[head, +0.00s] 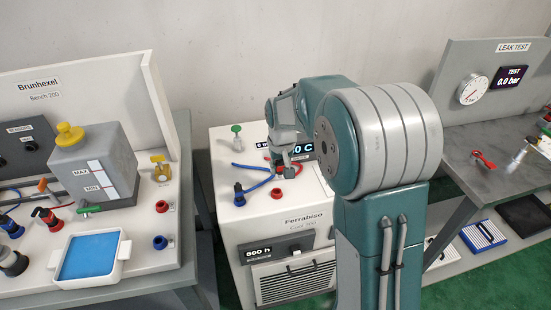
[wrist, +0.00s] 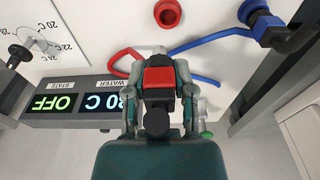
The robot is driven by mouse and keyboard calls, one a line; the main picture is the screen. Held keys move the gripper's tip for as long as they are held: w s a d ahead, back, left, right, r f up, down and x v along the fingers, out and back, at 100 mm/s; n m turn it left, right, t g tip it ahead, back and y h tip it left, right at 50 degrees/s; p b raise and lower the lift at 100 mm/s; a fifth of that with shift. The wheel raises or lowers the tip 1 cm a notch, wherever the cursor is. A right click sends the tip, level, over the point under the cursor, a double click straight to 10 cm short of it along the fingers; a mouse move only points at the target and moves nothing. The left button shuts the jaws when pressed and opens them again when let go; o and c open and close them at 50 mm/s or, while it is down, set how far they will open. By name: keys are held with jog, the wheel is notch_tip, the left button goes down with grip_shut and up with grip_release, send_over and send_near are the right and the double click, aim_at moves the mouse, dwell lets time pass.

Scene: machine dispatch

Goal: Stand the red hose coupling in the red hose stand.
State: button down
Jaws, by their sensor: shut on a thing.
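The red hose coupling (wrist: 158,78) is between the fingers of my gripper (wrist: 157,95) in the wrist view, its red face up, with a dark round part beside it. In the head view my gripper (head: 284,152) is over the top of the middle machine, and the coupling's red part (head: 289,172) shows below it. The red hose stand (wrist: 168,12) is a red ring, empty, apart from the coupling, at the top of the wrist view. It also shows in the head view (head: 276,193), in front of my gripper. The coupling's underside is hidden.
A red hose (wrist: 122,62) curves beside my gripper. A display (wrist: 75,103) stands behind. A bench with a blue tray (head: 88,257) is left; a leak-test bench (head: 465,150) is right.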

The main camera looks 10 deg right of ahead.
aim_at(277, 192)
jog(key=shift+s+a+f, duration=0.1)
jog(key=shift+a+f, duration=0.15)
jog(key=shift+a, duration=0.65)
jog(key=shift+d+f, duration=0.3)
jog(key=shift+f, duration=0.4)
jog(key=shift+d+f, duration=0.3)
jog(key=shift+f, duration=0.9)
jog(key=shift+a+f, duration=0.2)
jog(key=shift+a, duration=0.25)
jog(key=shift+d, duration=0.3)
jog(key=shift+f, duration=1.1)
